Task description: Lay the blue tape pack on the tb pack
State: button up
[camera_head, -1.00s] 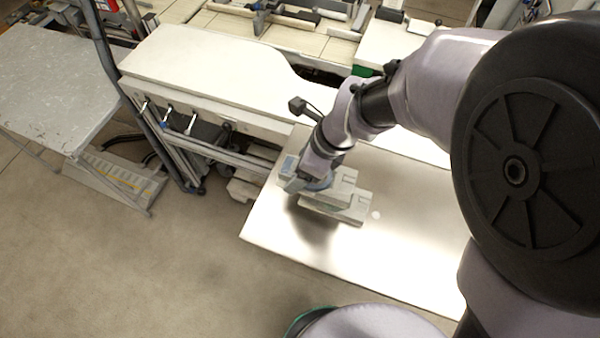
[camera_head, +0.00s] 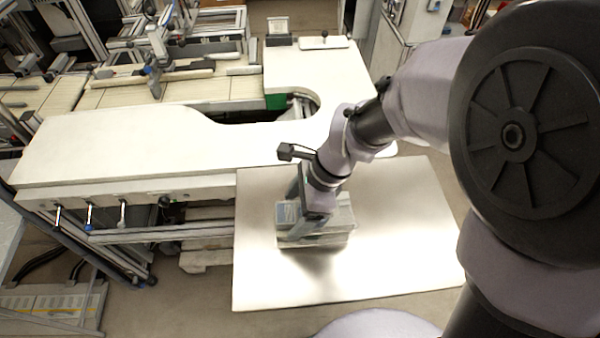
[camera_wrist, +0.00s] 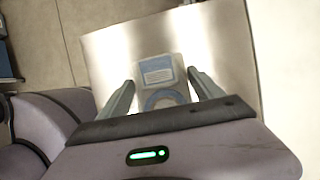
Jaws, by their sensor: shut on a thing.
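The blue tape pack (camera_wrist: 158,70) is a flat grey case with a pale blue label and a blue ring, seen between my two fingers in the wrist view. In the head view my gripper (camera_head: 308,208) is low over the steel table. Grey-green casing (camera_head: 322,239), probably the tb pack, shows just below and beside the held pack. My gripper hides much of both, so I cannot tell whether they touch.
The shiny steel table (camera_head: 400,250) is bare around the packs, with free room to the right and front. A white worktop (camera_head: 120,145) with a curved cutout adjoins it behind and left. Metal fixtures (camera_head: 185,70) stand further back.

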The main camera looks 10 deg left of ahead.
aim_at(299, 211)
notch_tip(299, 211, down, 3)
jog(key=shift+a+f+b, duration=0.1)
jog(key=shift+b, duration=0.55)
jog(key=shift+r, duration=0.2)
jog(key=shift+f, duration=0.1)
jog(key=o, duration=1.5)
jog(key=shift+o, duration=0.2)
